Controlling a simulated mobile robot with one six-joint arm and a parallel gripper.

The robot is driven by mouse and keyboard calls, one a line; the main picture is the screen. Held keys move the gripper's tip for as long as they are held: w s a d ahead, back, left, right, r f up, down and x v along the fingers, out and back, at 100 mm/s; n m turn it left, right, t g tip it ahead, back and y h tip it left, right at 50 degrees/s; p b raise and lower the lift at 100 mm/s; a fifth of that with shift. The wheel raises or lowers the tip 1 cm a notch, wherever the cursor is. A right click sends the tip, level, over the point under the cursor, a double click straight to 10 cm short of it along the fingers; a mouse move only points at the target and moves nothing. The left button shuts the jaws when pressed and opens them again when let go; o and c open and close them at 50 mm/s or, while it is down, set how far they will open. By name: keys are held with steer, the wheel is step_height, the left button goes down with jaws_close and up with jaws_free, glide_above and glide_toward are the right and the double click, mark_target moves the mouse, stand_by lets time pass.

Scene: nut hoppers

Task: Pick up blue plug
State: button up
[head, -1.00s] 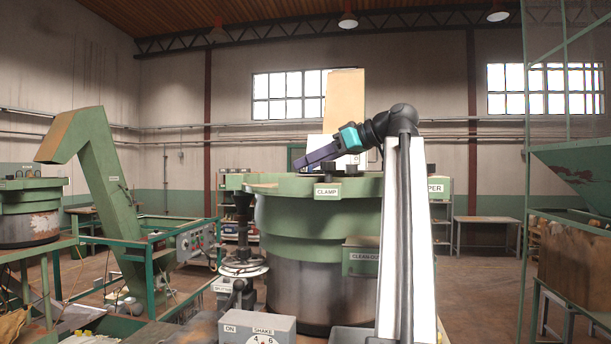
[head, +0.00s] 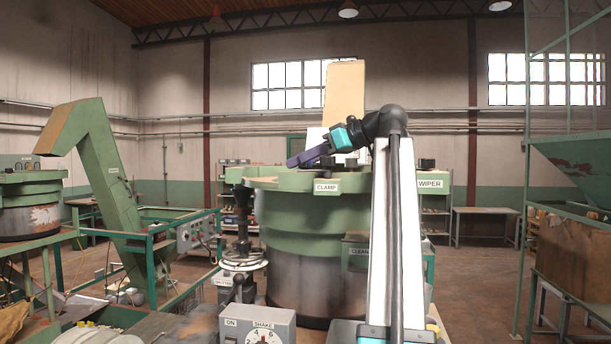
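I cannot make out a blue plug in the head view. My gripper (head: 296,160) reaches left over the rim of the green bowl hopper (head: 310,213), above the CLAMP label (head: 327,187). It appears side-on as a dark purple shape behind a teal wrist band. The gap between its fingers does not show, and I cannot tell whether it touches anything. The inside of the bowl is hidden by its rim.
A grey control box with a SHAKE dial (head: 257,327) stands low in front. A WIPER label (head: 430,184) is on the bowl's right. A green inclined elevator (head: 100,170) stands left, and a green hopper (head: 580,165) right. Open floor lies at right.

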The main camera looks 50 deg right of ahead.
steer(key=c, duration=0.9)
steer(key=shift+o, duration=0.2)
steer(key=shift+r, duration=0.25)
steer(key=shift+r+b, duration=0.55)
steer(key=shift+r, duration=0.15)
step_height(320, 180, up, 4)
steer(key=shift+f+p, duration=0.2)
steer(key=shift+p, duration=0.2)
step_height(320, 180, up, 2)
steer(key=shift+p, duration=1.15)
steer(key=s+d, duration=0.2)
steer(key=s, duration=0.6)
steer(key=s+d, duration=0.3)
steer(key=s, duration=0.6)
steer(key=shift+d+f+b, duration=0.15)
steer(key=shift+f+b, duration=0.1)
steer(key=shift+b, duration=0.1)
steer(key=shift+s, duration=0.1)
